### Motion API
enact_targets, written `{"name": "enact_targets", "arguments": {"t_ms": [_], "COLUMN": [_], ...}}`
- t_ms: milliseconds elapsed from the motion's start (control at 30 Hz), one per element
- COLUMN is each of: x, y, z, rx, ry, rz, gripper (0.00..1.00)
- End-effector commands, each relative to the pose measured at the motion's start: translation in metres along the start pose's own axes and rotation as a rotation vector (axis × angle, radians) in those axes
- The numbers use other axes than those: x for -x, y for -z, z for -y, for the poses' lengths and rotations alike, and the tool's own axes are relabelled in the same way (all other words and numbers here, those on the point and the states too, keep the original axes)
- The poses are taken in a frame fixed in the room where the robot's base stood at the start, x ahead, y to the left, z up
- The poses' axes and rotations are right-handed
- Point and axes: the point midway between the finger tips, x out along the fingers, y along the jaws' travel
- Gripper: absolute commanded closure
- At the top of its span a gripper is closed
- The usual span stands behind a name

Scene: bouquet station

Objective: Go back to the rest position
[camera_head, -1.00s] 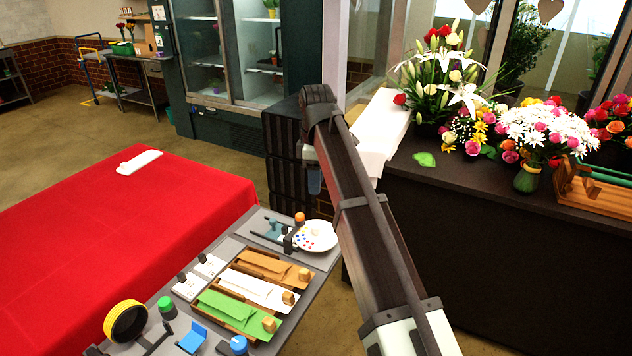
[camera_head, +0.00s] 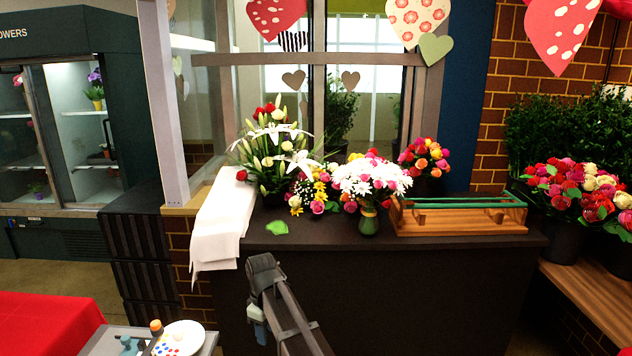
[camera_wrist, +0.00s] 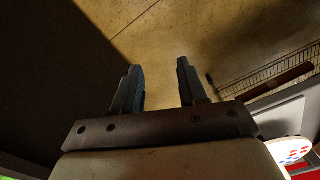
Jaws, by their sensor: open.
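My gripper (camera_wrist: 161,85) shows in the wrist view with its two fingers apart and nothing between them. Beyond the fingers is bare floor. In the head view my arm rises from the bottom edge in front of the dark counter (camera_head: 400,290). The fingers are not clearly visible there.
A grey table with a white palette (camera_head: 183,338) and a red-covered table (camera_head: 45,322) are at lower left. Black crates (camera_head: 138,255) stand beside the counter.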

Motion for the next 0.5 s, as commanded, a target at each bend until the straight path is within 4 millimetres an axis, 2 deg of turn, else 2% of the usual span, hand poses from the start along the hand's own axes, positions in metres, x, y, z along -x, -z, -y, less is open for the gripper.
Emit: {"name": "enact_targets", "arguments": {"t_ms": [33,200,367,500], "x": [-0.021,-0.078,-0.125,-0.161], "y": [-0.028,-0.098,-0.166,-0.223], "z": [-0.006,-0.027,-0.035,-0.033], "rx": [-0.072,-0.320,-0.552,-0.748], "ry": [0.002,0.000,-0.002,-0.004], "rz": [0.003,0.000,-0.003,-0.006], "gripper": [0.58,0.58,0.58,0.58]}}
